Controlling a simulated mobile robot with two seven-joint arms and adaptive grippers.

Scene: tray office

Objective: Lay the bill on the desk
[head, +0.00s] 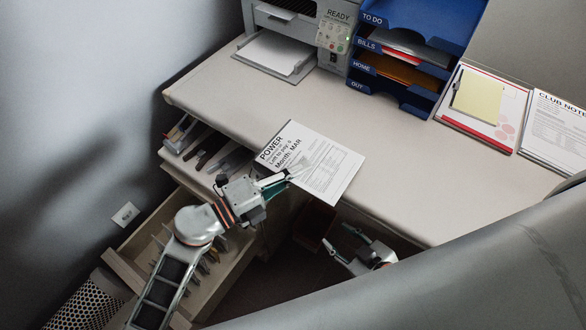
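The bill (336,168) is a white printed sheet headed "POWER", with "Month: MAR" below. It lies over the front part of the pale desk (400,180), its lower corner near the front edge. I cannot tell whether it touches the desktop. My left gripper (288,177) is at the sheet's left edge, its fingers closed together on it. They hide a little of the print. My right gripper (338,240) is below the desk's front edge, fingers apart and empty.
A printer (315,38) and a blue labelled letter tray (385,75) stand at the back. A clipboard (485,100) and a notes sheet (560,130) are at the right. An open drawer (215,275) with several items is below left. The desk's middle is clear.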

